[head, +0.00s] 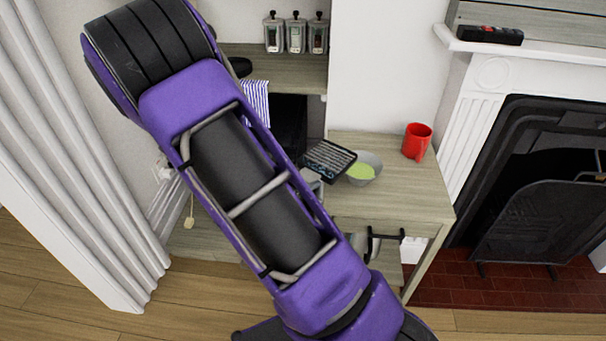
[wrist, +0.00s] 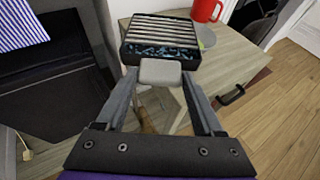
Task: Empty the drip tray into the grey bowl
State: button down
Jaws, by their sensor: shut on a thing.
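The drip tray (head: 328,160) is black with a light slatted grille and blue-speckled sides. It shows large in the wrist view (wrist: 160,52). My gripper (wrist: 160,78) is shut on the tray's grey tab at its near side, and the tray extends away from the fingers. In the head view my arm hides most of the gripper. The grey bowl (head: 373,160) stands on the wooden table just right of the tray, with something light green inside. The tray's right edge overlaps the bowl's left rim in the picture. Whether they touch I cannot tell.
A red mug (head: 416,141) stands on the table (head: 400,190) right of the bowl. A dark recess with a striped cloth (head: 256,100) is left of the tray. Several canisters (head: 296,36) stand on the shelf above. A fireplace (head: 540,180) is at right. The table's front right is clear.

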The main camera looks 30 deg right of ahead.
dwell(0.3)
notch_tip(320, 180, up, 4)
jog(key=p, duration=0.3)
dwell(0.7)
